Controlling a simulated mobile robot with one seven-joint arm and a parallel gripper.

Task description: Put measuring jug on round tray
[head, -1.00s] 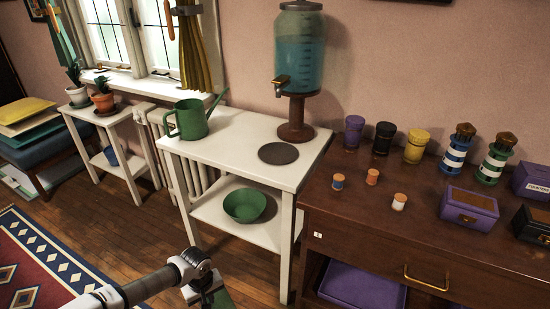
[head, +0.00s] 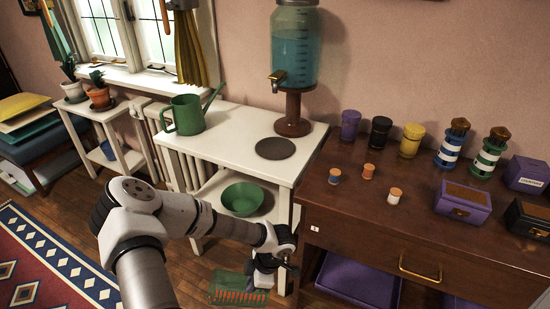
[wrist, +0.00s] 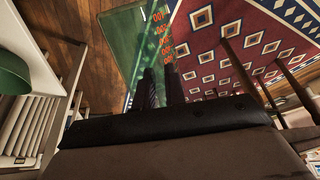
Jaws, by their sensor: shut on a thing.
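The measuring jug (head: 228,285) is a clear green vessel with a row of orange-red marks. It is in my gripper (head: 258,281), low in front of the white side table, and appears tipped on its side. In the wrist view my gripper's dark fingers (wrist: 160,90) are shut on the jug (wrist: 128,45), which reaches away from them beyond the fingertips. The round tray (head: 275,148) is a flat dark grey disc on the white table's top, with nothing on it. It is above and behind my gripper in the head view.
The white side table (head: 228,142) also holds a green watering can (head: 187,115) and a drink dispenser (head: 293,60) on a brown stand. A green bowl (head: 242,198) is on its lower shelf. A brown cabinet (head: 350,212) with jars and boxes stands at the right.

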